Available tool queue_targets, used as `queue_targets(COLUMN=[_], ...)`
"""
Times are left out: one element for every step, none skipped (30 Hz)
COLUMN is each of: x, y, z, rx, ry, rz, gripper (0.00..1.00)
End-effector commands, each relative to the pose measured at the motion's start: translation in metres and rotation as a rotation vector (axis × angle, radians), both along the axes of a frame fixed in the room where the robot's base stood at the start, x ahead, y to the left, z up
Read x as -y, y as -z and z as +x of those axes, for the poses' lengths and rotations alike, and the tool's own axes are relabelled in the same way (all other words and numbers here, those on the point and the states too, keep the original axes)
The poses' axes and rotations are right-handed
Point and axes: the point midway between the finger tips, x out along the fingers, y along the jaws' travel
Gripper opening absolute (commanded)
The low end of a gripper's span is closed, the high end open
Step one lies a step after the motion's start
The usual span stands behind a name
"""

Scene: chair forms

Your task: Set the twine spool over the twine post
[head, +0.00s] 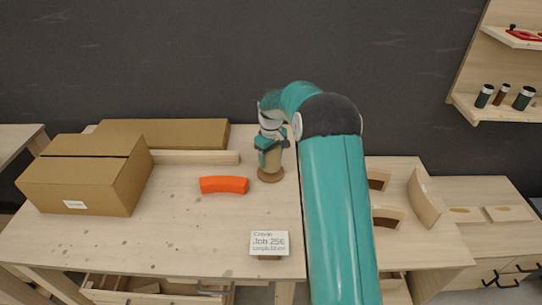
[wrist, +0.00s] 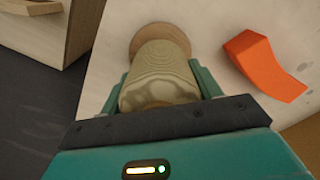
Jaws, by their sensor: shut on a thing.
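The twine spool (wrist: 158,72) is a tan, wound cylinder held upright between the two teal fingers of my gripper (wrist: 161,82). In the head view my gripper (head: 270,143) points down at the back middle of the bench, with the spool (head: 272,160) below it. A round brown wooden disc (head: 270,174) shows at the spool's lower end, and also in the wrist view (wrist: 150,36). I cannot tell whether this disc is the spool's flange or the post's base. No separate post shaft is visible.
An orange curved block (head: 224,185) lies left of the spool. Cardboard boxes (head: 75,180) stand at the left, with a pale wood strip (head: 195,158) behind. A job sign (head: 269,243) stands at the front. Curved wooden pieces (head: 424,202) are at the right.

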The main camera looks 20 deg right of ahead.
Motion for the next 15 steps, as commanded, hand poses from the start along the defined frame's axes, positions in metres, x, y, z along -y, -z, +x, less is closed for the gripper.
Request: queue_targets(x=[0.0,0.0,0.0,0.0,0.0001,0.0,0.0,0.0,0.0,0.0,0.0,0.0,0.0,0.0,0.0], y=[0.0009,0.0014,0.0021,0.0026,0.0031,0.0038,0.0044,0.0049,0.0056,0.0061,0.0067,0.0074,0.0079,0.0085,0.0092], z=[0.0001,0.0001,0.0001,0.0001,0.0001,0.0002,0.0002,0.0002,0.0003,0.0002,0.0003,0.0003,0.0003,0.0003,0.0002], rx=[0.0,0.0,0.0,0.0,0.0,0.001,0.001,0.001,0.001,0.001,0.001,0.001,0.001,0.001,0.001], ry=[0.0,0.0,0.0,0.0,0.0,0.0,0.0,0.0,0.0,0.0,0.0,0.0,0.0,0.0,0.0], rz=[0.0,0.0,0.0,0.0,0.0,-0.001,-0.001,-0.001,-0.001,-0.001,-0.001,-0.001,-0.001,-0.001,-0.001], gripper=[0.37,0.37,0.37,0.37,0.37,0.37,0.37,0.37,0.37,0.37,0.37,0.37,0.37,0.37,0.37])
